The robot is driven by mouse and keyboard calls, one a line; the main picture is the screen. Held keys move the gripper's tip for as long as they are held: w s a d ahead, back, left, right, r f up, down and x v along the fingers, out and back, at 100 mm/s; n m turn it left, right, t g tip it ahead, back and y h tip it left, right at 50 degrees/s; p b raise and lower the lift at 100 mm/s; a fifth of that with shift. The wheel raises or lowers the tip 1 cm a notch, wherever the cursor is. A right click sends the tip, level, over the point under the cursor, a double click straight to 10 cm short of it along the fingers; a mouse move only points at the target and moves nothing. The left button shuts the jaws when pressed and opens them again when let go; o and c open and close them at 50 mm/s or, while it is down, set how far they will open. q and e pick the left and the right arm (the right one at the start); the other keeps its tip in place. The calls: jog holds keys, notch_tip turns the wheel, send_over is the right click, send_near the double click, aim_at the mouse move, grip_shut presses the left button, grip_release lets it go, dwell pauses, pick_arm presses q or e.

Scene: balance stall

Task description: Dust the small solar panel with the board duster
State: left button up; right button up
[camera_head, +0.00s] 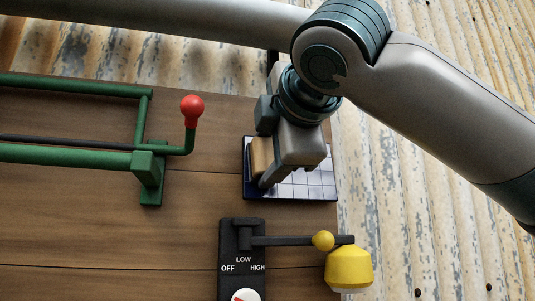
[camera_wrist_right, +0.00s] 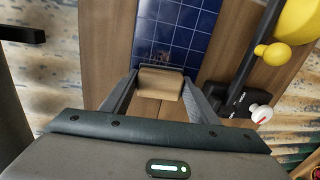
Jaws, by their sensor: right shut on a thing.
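The small solar panel (camera_head: 312,187) lies flat on the wooden table, with a dark frame and a grid of cells. It is blue in the right wrist view (camera_wrist_right: 180,32). The board duster (camera_head: 261,155) is a tan wooden block. My right gripper (camera_head: 270,167) is shut on it and holds it over the left part of the panel. In the right wrist view the duster (camera_wrist_right: 160,82) sits between the two fingers at the panel's near edge. Its underside is hidden, so I cannot tell whether it touches the panel. My left gripper is not in view.
A green frame with a red-knobbed handle (camera_head: 192,110) stands left of the panel. In front is a black switch plate (camera_head: 228,255) marked OFF, LOW, HIGH, and a yellow lamp-like head (camera_head: 348,268) on a dark arm. Corrugated metal lies beyond the table's right edge.

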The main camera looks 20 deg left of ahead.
aim_at(319, 168)
jog(key=shift+w+d, duration=0.1)
jog(key=shift+w+d, duration=0.5)
jog(key=shift+d, duration=0.25)
jog(key=shift+w+d, duration=0.5)
jog(key=shift+d, duration=0.25)
jog(key=shift+w+d, duration=0.1)
jog(key=shift+w+d+p, duration=0.2)
jog(key=shift+w+d, duration=0.25)
jog(key=shift+d, duration=0.25)
jog(key=shift+w+d+p, duration=0.15)
jog(key=shift+w+d, duration=0.3)
jog(key=shift+d, duration=0.25)
jog(key=shift+w+d, duration=0.1)
jog(key=shift+w+d+p, duration=0.2)
jog(key=shift+w+d, duration=0.3)
jog(key=shift+d, duration=0.2)
jog(key=shift+w+d+p, duration=0.15)
jog(key=shift+w+d, duration=0.3)
jog(key=shift+d, duration=0.25)
jog(key=shift+s+a, duration=0.1)
